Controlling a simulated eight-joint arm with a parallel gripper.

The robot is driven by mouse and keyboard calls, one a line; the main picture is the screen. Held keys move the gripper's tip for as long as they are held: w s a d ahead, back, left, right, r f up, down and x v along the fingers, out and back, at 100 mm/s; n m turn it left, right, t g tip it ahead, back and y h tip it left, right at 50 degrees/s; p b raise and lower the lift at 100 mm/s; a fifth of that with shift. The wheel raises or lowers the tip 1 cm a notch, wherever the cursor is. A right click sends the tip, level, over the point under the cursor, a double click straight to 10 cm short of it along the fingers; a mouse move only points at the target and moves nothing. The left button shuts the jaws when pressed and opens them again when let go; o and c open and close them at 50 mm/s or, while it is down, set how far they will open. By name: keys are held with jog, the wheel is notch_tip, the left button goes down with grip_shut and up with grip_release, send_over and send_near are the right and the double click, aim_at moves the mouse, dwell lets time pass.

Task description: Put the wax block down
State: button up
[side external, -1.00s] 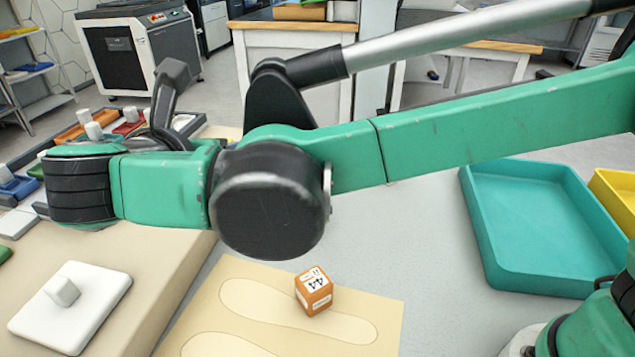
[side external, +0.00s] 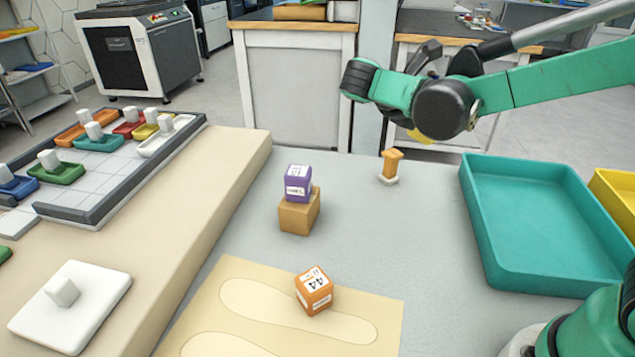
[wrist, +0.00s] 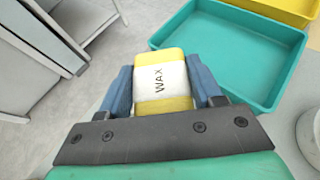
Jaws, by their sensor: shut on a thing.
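In the wrist view the wax block (wrist: 163,84), yellow with a white band reading WAX, sits between the two blue fingers of my gripper (wrist: 165,92). My gripper is shut on it. In the side external view only a bit of the yellow wax block (side external: 421,136) shows below my arm, and the fingers are mostly hidden behind my wrist. The block is held at the back right, above the grey table (side external: 350,225). I cannot tell its exact height.
A teal tray (side external: 545,282) stands at the right, with a yellow tray (side external: 617,200) beside it. A purple cube (side external: 298,183) sits on a tan block (side external: 299,214). An orange cube (side external: 314,291) lies on the insole sheet (side external: 389,312).

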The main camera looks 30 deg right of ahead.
notch_tip(320, 180, down, 18)
jog(key=shift+r, duration=0.1)
dwell(0.4)
jog(key=o, duration=1.3)
